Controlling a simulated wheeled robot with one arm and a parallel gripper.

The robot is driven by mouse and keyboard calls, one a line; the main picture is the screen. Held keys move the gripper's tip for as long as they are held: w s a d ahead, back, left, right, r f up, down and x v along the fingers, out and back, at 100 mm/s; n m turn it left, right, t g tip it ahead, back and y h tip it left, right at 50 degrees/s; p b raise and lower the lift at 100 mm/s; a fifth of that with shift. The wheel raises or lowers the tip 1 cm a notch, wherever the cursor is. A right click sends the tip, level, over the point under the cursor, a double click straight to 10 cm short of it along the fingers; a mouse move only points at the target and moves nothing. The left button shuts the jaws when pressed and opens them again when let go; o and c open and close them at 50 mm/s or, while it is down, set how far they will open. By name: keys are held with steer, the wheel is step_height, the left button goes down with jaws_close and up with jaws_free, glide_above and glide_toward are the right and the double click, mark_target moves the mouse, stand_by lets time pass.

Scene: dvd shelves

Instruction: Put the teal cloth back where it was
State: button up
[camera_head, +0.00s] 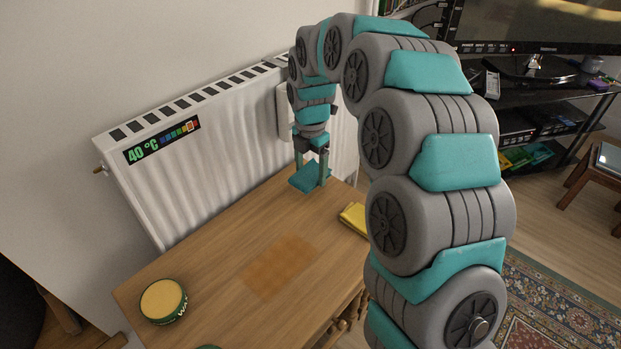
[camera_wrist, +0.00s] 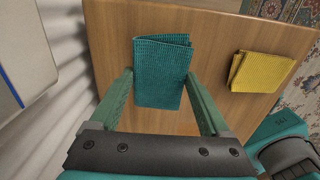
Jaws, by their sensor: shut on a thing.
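The teal cloth (camera_head: 304,181) is folded into a flat rectangle at the far end of the wooden table, near the radiator. My gripper (camera_head: 311,174) points down at it and is shut on it. In the wrist view the cloth (camera_wrist: 162,60) lies between my two fingers (camera_wrist: 160,76), one along each side edge. I cannot tell whether the cloth touches the table or hangs just above it. The wooden table (camera_head: 215,262) has a paler orange-brown rectangular patch (camera_head: 278,267) near its middle, with nothing on it.
A folded yellow cloth (camera_head: 354,218) lies near the table's right edge, right of the teal cloth in the wrist view (camera_wrist: 261,71). A round wax tin (camera_head: 162,300) stands at the near left. A white radiator (camera_head: 230,150) runs along the table's far side.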

mark_target(311, 180)
steer(key=shift+w+f, duration=0.1)
steer(key=shift+f, duration=1.7)
steer(key=shift+f, duration=0.15)
steer(key=o, duration=1.2)
steer(key=shift+c, duration=0.2)
